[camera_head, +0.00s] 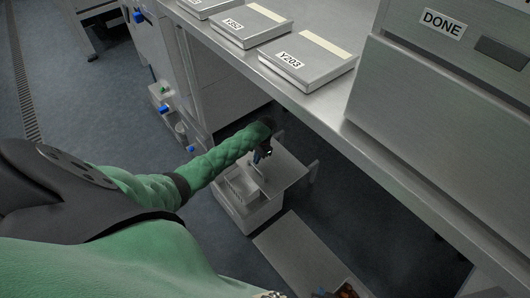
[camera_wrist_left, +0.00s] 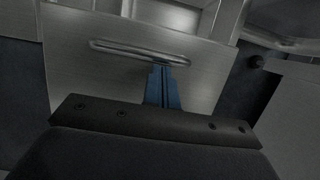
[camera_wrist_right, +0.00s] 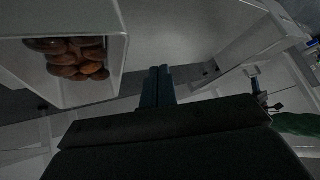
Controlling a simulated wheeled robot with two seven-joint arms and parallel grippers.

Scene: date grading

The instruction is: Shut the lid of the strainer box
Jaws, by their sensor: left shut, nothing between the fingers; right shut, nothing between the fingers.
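The strainer box (camera_head: 245,212) is a pale metal box low beneath the counter, in the middle of the head view. Part of its inside shows, and a flat grey lid panel (camera_head: 285,170) stands open on its right side. My left gripper (camera_head: 262,156) is at this panel. In the left wrist view, the shut blue fingers (camera_wrist_left: 162,66) overlap the lower edge of a bar handle on a metal panel (camera_wrist_left: 85,75); I cannot tell whether they touch. My right gripper (camera_wrist_right: 159,72) is shut and empty, beside a white bin (camera_wrist_right: 122,70) of brown dates.
The steel counter (camera_head: 335,115) overhangs the box. On it lie flat labelled cases (camera_head: 305,62) and a large DONE unit (camera_head: 440,80). A pale panel (camera_head: 300,255) lies low in front. Dates (camera_head: 346,291) show at the bottom edge. Open floor (camera_head: 75,95) is at left.

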